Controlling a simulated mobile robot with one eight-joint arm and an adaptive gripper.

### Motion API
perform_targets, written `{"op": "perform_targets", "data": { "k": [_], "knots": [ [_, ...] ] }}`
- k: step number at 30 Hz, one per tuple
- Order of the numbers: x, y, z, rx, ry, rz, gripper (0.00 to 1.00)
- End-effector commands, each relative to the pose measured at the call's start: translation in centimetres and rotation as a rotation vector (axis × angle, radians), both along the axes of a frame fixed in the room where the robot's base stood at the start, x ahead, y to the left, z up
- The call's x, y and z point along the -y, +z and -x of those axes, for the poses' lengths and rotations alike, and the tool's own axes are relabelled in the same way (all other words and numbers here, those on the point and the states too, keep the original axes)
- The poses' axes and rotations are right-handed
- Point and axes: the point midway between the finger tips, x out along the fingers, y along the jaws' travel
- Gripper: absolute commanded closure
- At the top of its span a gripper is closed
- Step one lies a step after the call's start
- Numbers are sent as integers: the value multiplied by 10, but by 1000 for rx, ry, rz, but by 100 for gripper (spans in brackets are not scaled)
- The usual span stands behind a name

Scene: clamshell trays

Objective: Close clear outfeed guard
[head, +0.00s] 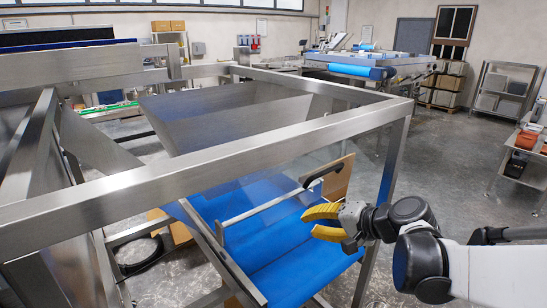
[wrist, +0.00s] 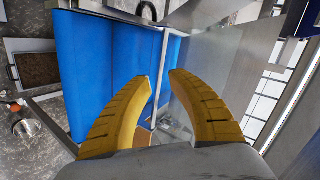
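The clear outfeed guard shows in the head view as a see-through pane with a pale edge bar (head: 265,207), tilted over the blue outfeed belt (head: 285,262). Its black handle (head: 306,187) is at the right end of that bar. How far the guard stands open is hard to tell. My gripper (head: 308,222), with yellow fingers, is just below and right of the handle, apart from it as far as I can see. In the wrist view my gripper (wrist: 160,76) is open with nothing gripped. A pale bar (wrist: 161,70) runs beyond the fingertips, and a dark curved handle (wrist: 147,10) is at the top edge.
A steel frame (head: 240,147) surrounds the guard and belt, with a corner post (head: 391,165) close to my arm. Shelves (head: 503,92) stand at the far right. The floor right of the frame is open.

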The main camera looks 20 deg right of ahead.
Motion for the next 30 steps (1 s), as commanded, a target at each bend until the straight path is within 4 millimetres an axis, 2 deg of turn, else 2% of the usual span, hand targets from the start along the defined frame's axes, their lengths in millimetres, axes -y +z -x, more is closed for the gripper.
{"op": "perform_targets", "data": {
  "k": [1,4,6,10,13,17,24,30],
  "knots": [
    [29,25,-11,43,-53,-81,77],
    [72,51,-22,135,-123,-223,77],
    [96,64,-24,192,-158,-295,77],
    [126,78,-23,264,-195,-375,77],
    [132,81,-25,285,-201,-397,77],
    [126,78,-38,286,-199,-400,77],
    [109,72,-84,286,-198,-399,77],
    [99,69,-112,285,-201,-399,77]
  ]
}}
